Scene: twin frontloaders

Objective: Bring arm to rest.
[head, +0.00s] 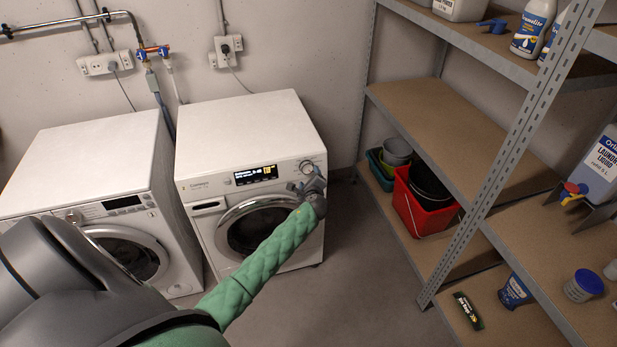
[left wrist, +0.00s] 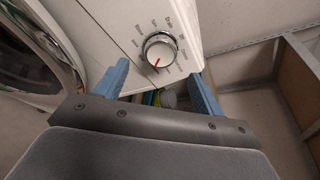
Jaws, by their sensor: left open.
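My left arm, in a green sleeve, reaches across the head view from the lower left. Its gripper (head: 318,184) is in front of the right washing machine (head: 245,125), near the program dial (head: 307,167) at the panel's right end. In the left wrist view, the two blue fingers of the left gripper (left wrist: 160,82) stand wide apart with nothing between them. The dial (left wrist: 159,50) shows just beyond the fingers, with a red mark on it, and looks apart from them. The machine's display is lit and its round door looks closed. My right gripper is in neither view.
The left washing machine (head: 85,165) stands beside the right one. A metal shelf rack (head: 440,100) fills the right side, with a red bucket (head: 425,200), bottles and tubs on it. Bare floor (head: 370,270) lies between the machines and the rack.

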